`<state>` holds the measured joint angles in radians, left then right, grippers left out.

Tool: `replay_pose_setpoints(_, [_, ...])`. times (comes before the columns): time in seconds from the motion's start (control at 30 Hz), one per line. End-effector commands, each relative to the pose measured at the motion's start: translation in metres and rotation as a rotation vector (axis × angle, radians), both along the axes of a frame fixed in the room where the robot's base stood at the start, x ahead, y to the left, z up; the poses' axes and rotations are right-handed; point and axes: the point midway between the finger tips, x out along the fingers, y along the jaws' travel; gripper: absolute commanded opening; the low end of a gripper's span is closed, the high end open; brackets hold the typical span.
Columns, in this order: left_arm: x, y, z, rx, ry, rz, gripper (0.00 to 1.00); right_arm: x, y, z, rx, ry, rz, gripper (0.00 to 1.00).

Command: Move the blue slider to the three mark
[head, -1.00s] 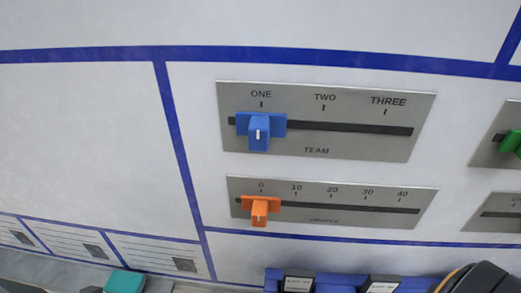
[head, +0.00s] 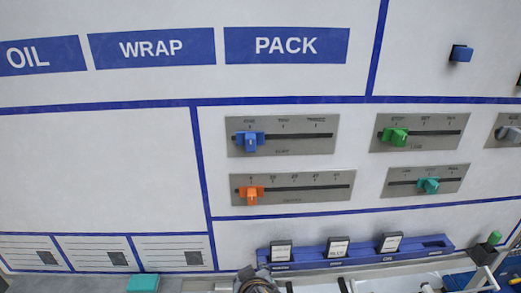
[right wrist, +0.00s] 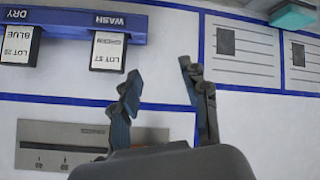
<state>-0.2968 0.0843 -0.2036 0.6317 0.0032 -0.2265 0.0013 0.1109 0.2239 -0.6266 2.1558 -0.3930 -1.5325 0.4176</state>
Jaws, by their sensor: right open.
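The blue slider (head: 250,141) sits at the left end of the slot in the upper left plate (head: 310,146), under the ONE mark in the head view. The TWO mark (head: 283,121) and THREE mark (head: 316,120) lie to its right, with the slot between empty. My right gripper (right wrist: 163,78) is open and empty in the right wrist view, its two fingers apart in front of the panel. Nothing touches the blue slider in the head view. The blue slider does not clearly show in the right wrist view. My left gripper is not in view.
The orange slider (head: 250,193) is on the plate below. A green slider (head: 395,136) and a teal slider (head: 428,185) are on plates to the right. A blue rack (head: 360,254) with cards stands below the plates. The panel left of the plates is bare.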

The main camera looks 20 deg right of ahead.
Motion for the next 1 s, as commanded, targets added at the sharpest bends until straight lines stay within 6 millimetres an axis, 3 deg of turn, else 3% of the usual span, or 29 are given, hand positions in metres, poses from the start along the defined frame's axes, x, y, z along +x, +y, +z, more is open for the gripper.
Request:
replay_pose_setpoints(0.03, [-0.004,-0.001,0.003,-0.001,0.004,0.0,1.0,0.006,0.004,0.034,-0.002,-0.069,-0.01,0.45])
replay_pose_setpoints(0.17, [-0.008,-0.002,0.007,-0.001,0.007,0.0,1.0,0.011,0.01,0.11,0.006,-0.243,-0.056,0.45])
replay_pose_setpoints(0.3, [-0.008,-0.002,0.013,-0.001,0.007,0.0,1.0,0.001,0.013,0.195,0.049,-0.464,-0.114,0.45])
replay_pose_setpoints(0.4, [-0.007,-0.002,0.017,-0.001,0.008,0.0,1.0,-0.014,0.01,0.246,0.099,-0.612,-0.153,0.45])
replay_pose_setpoints(0.5, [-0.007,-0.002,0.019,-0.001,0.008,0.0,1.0,-0.027,0.007,0.277,0.148,-0.712,-0.181,0.45])
replay_pose_setpoints(0.6, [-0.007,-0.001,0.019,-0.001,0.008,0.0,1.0,-0.035,0.004,0.29,0.177,-0.762,-0.196,0.45])
replay_pose_setpoints(0.77, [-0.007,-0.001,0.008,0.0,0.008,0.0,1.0,-0.033,0.002,0.29,0.186,-0.778,-0.204,0.45])
replay_pose_setpoints(1.0, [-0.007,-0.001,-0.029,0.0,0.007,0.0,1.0,-0.013,-0.004,0.285,0.187,-0.778,-0.204,0.45])
